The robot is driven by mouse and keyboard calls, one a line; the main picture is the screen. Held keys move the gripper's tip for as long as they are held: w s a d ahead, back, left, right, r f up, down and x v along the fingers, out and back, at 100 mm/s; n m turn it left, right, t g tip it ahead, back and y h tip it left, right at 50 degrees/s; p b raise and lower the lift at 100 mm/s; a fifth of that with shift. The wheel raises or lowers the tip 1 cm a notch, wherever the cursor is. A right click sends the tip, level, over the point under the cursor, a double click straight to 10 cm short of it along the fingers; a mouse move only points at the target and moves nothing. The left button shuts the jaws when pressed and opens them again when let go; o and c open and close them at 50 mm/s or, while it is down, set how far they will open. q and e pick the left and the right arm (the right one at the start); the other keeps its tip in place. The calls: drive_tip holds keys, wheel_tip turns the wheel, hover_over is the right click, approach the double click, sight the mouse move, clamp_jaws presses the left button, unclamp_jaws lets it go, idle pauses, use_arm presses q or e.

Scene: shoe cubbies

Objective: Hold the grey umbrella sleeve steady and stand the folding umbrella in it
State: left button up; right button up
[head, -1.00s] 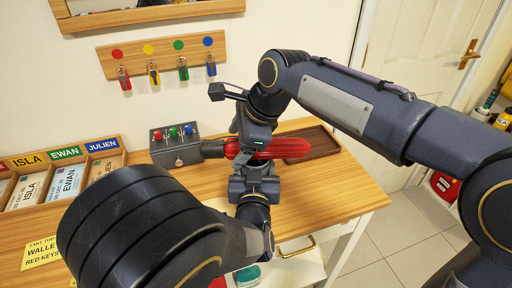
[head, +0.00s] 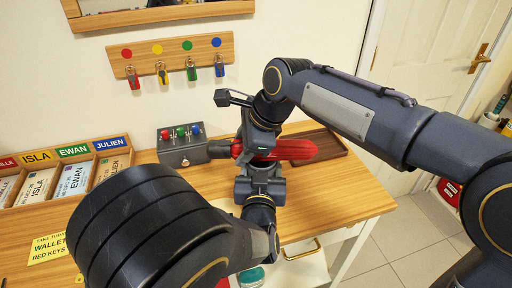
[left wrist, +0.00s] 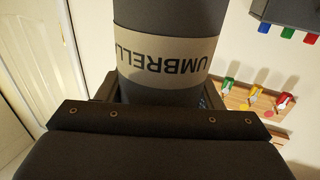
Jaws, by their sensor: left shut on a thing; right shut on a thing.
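The red folding umbrella (head: 292,150) lies level across the head view, pointing right, with a dark end (head: 222,150) at its left. My right gripper (head: 260,148) comes down from above and is shut on it around the middle. My left gripper (head: 259,187) is just below, shut on the grey umbrella sleeve. The sleeve (left wrist: 168,18) fills the top middle of the left wrist view, between the jaws, with upside-down lettering on its beige band (left wrist: 168,58). In the head view the sleeve is hidden by my grippers. The umbrella is outside the sleeve.
A grey switch box (head: 182,150) stands close to the umbrella's dark end. A brown tray (head: 325,145) lies behind the umbrella. Name-labelled compartments (head: 75,168) are at left. A key rack (head: 172,56) is on the wall. The wooden table (head: 350,196) is clear at right front.

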wheel_tip(320, 180, up, 9)
drive_tip(key=shift+f, duration=0.1)
drive_tip(key=shift+s+a+r, duration=0.1)
drive_tip(key=shift+s+r, duration=0.1)
drive_tip(key=shift+r, duration=0.05)
drive_tip(key=s+a+n+g+y, duration=0.1)
drive_tip(key=s+n+g+y, duration=0.1)
drive_tip(key=s+y, duration=0.15)
wheel_tip(320, 180, up, 11)
drive_tip(key=m+g+y, duration=0.2)
drive_tip(key=m+y, duration=0.1)
drive_tip(key=y, duration=1.1)
hover_over(285, 149)
drive_tip(key=w+a, duration=0.1)
drive_tip(key=a, duration=0.2)
drive_tip(key=shift+w+a+f, duration=0.1)
drive_tip(key=shift+f, duration=4.1)
drive_tip(key=shift+w+f, duration=0.1)
drive_tip(key=shift+f, duration=4.1)
